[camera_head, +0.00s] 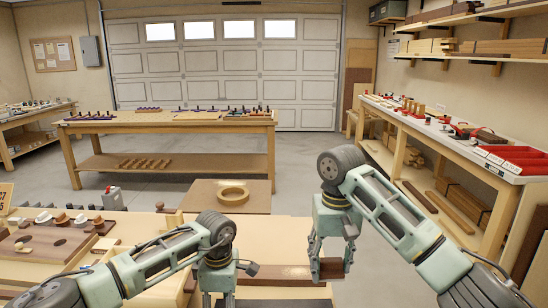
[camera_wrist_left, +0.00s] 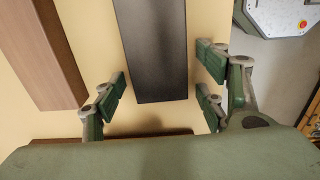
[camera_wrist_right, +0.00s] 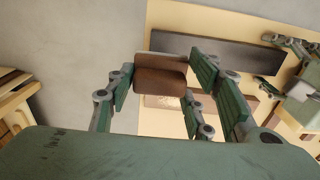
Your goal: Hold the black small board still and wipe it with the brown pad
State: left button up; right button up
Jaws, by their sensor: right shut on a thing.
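The black board (camera_wrist_left: 153,55) is a long flat dark strip on the pale bench top. In the left wrist view its near end lies between the fingers of my left gripper (camera_wrist_left: 163,85), which is open with gaps on both sides. The board also shows along the bottom of the head view (camera_head: 285,303) and in the right wrist view (camera_wrist_right: 225,56). My right gripper (camera_head: 331,262) is shut on the brown pad (camera_wrist_right: 160,80), a small block seen between its fingers. The pad appears raised and apart from the board; its exact height is unclear.
A brown wooden plank (camera_wrist_left: 40,50) lies left of the board in the left wrist view. A wooden ring (camera_head: 233,195) sits on a brown panel beyond my arms. A holed wooden board (camera_head: 50,243) with several knobs stands at the left.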

jog(key=shift+r, duration=0.1)
pick_arm(q)
jog(key=shift+r+p, duration=1.85)
jog(key=shift+r, duration=1.65)
pick_arm(e)
jog(key=shift+r, duration=1.75)
pick_arm(q)
notch_tip(320, 180, up, 12)
jog(key=shift+f, duration=0.1)
pick_arm(e)
jog(key=shift+s+f, duration=0.1)
